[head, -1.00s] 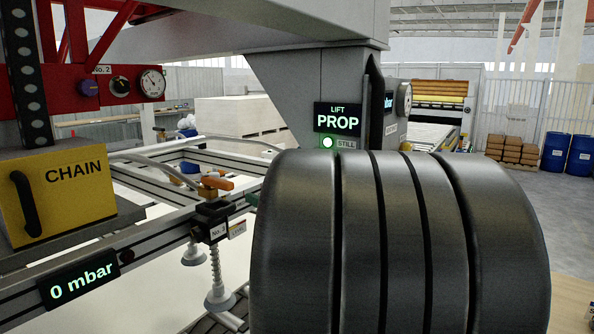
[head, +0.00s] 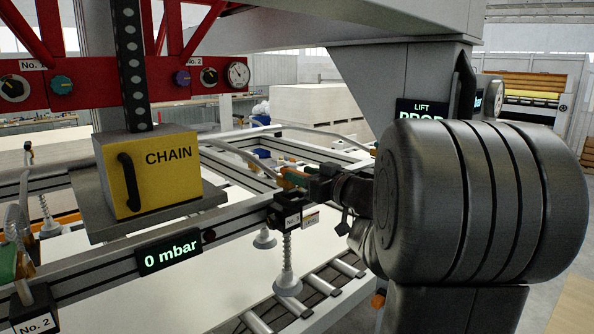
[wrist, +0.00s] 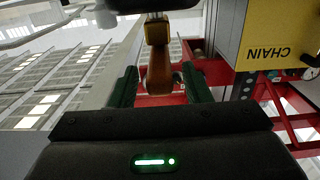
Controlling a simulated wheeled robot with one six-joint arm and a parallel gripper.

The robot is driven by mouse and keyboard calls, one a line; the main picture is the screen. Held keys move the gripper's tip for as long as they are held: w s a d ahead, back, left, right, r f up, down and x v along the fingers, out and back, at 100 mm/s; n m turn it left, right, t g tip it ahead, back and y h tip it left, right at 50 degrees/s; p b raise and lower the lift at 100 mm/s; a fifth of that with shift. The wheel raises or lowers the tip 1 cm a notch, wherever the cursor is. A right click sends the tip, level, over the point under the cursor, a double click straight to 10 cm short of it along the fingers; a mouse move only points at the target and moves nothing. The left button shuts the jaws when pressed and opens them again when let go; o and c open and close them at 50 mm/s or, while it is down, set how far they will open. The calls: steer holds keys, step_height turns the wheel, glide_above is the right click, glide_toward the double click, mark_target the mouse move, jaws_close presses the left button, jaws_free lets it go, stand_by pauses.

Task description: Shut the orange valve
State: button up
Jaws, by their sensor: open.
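The orange valve lever (head: 298,175) sits on a small black block on the gantry rail in the head view, above a suction cup. In the wrist view the orange lever (wrist: 159,70) stands between my two green-padded fingers, with a gap on each side. My gripper (wrist: 160,88) is open. In the head view my gripper (head: 292,181) is at the lever, its fingers partly hidden behind my dark wrist and arm. I cannot tell from here whether a finger touches the lever.
A yellow CHAIN box (head: 165,185) stands left of the valve. A pressure display (head: 170,252) reads 0 mbar on the rail. Another valve (head: 24,264) is at the far left. A hose (head: 232,152) runs behind. A red panel (head: 110,90) carries dials. White sheet lies below.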

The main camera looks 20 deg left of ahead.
mark_target(295, 170)
steer(key=shift+x, duration=1.6)
jaws_close()
